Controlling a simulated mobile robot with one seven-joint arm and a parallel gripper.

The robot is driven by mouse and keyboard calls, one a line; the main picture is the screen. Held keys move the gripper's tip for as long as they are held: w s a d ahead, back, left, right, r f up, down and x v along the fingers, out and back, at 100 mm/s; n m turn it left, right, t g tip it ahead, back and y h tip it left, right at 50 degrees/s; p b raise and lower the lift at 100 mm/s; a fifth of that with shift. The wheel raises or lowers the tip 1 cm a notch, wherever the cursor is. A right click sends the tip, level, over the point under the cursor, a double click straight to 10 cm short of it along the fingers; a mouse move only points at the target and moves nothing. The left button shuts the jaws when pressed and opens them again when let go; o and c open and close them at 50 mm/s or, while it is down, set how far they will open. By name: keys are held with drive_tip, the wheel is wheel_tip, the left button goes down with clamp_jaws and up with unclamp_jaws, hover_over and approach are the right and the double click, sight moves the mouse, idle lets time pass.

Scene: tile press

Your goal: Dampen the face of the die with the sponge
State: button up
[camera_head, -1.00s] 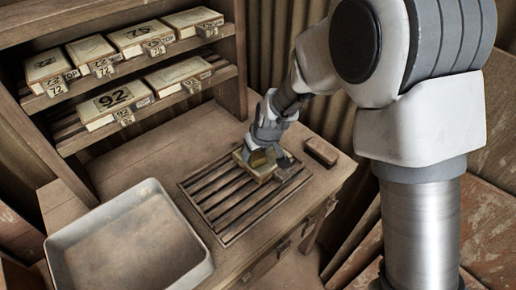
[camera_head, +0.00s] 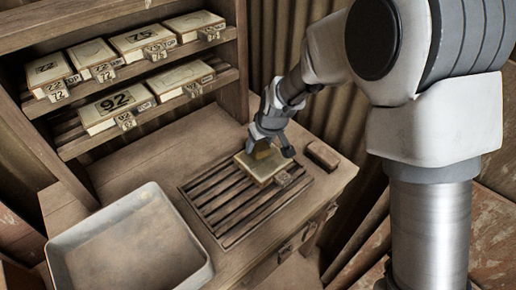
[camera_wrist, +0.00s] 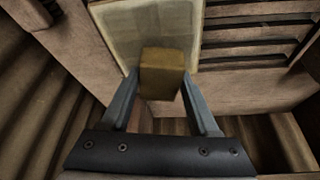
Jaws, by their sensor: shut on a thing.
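My gripper (camera_head: 272,148) is shut on the sponge (camera_wrist: 162,72), a small yellow-brown block that shows between the fingers in the wrist view. The die (camera_head: 262,165) is a pale, flat square block lying on the slatted rack (camera_head: 225,225), with a small tag-like block at its right edge. In the wrist view the die's pale face (camera_wrist: 145,28) lies beyond the sponge, and the sponge overlaps its near edge in the picture. I cannot tell whether the sponge touches the face. In the head view the sponge is mostly hidden by the gripper.
A shelf at the back left holds several numbered dies, among them one marked 92 (camera_head: 112,103). A pale shallow tray (camera_head: 205,270) stands at the front left. A dark brown block (camera_head: 322,155) lies on the bench right of the rack. A corrugated wall stands behind.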

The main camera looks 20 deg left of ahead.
drive_tip(key=shift+r+p, duration=1.55)
drive_tip(key=shift+r, duration=1.15)
